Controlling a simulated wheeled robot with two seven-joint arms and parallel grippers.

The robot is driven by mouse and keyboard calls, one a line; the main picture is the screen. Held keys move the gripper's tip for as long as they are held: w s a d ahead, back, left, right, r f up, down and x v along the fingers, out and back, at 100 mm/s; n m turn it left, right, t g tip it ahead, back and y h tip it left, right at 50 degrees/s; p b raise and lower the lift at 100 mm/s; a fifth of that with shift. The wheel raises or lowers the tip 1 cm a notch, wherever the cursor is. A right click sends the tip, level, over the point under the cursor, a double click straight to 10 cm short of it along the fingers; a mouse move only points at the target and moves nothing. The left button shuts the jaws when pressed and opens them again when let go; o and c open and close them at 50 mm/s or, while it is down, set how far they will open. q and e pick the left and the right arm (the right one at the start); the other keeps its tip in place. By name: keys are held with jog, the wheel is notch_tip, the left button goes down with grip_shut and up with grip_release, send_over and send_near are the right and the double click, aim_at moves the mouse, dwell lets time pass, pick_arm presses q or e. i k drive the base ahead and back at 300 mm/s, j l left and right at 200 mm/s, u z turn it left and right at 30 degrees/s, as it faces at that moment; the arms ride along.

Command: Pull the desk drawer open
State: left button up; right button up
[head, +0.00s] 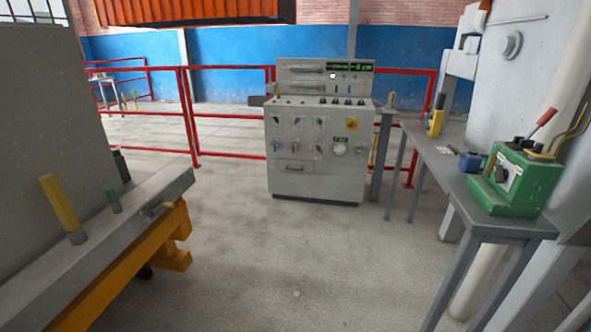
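A grey control desk (318,187) stands upright on the floor in the middle distance, facing me. Low on its front left is a drawer-like panel with a small dark handle (293,168); the panel looks flush with the desk front. Whether this is the desk drawer is hard to tell at this size. Knobs, switches and green displays (346,66) cover the upper desk. Neither of my grippers is in view.
A grey side table (448,178) with a green box (515,182) stands right. A grey bench edge (120,230) on an orange frame (140,271) juts in at left. Red railings (225,154) run behind the desk. The concrete floor (290,260) between is clear.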

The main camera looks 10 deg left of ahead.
aim_at(283, 165)
jog(key=i+j+u, duration=0.3)
jog(key=i, duration=0.5)
jog(key=i+u, duration=0.25)
jog(key=i, duration=0.55)
jog(key=i+z, duration=0.25)
jog(key=i, duration=0.3)
jog(key=i+j+z, duration=0.3)
jog(key=i, duration=0.25)
jog(key=i+j+z, duration=0.25)
jog(key=i, duration=0.25)
